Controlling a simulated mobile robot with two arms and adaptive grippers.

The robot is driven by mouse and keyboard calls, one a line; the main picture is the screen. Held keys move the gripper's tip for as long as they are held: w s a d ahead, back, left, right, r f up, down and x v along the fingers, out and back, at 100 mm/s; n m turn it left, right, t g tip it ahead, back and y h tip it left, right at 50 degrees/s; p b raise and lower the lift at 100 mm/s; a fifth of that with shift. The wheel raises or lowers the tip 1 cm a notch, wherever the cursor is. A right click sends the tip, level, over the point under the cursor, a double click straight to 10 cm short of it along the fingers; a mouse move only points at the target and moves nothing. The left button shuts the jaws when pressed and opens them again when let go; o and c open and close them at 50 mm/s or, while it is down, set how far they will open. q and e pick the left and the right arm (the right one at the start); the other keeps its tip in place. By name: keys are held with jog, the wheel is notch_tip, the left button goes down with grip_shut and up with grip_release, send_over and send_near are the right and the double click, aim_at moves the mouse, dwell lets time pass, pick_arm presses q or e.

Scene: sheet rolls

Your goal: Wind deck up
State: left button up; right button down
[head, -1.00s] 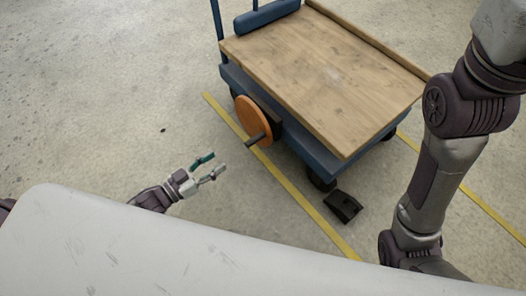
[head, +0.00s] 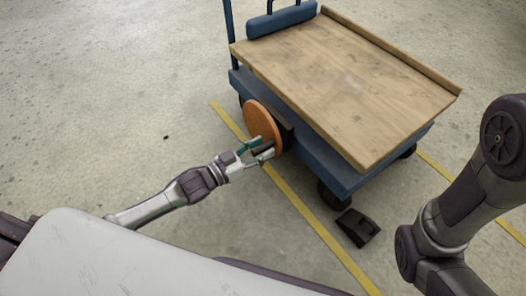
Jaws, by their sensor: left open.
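The cart's wooden deck (head: 345,85) lies flat on a blue frame (head: 325,160) at the upper right. An orange crank wheel (head: 262,122) stands on the cart's near left side. Its dark handle (head: 263,146) sticks out toward me. My left gripper (head: 262,153) is at the handle, with its fingers open on either side of it. Whether they touch the handle I cannot tell. My right arm (head: 455,190) shows at the right edge, but its gripper is out of the picture.
A black wedge (head: 358,227) sits on the floor by the cart's near wheel (head: 331,196). Yellow lines (head: 295,200) run along the floor beside the cart. A blue rail (head: 282,19) stands at the deck's far left end.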

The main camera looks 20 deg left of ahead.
pick_arm(q)
jog(key=shift+w+d, duration=0.3)
jog(key=shift+w, duration=0.1)
grip_shut()
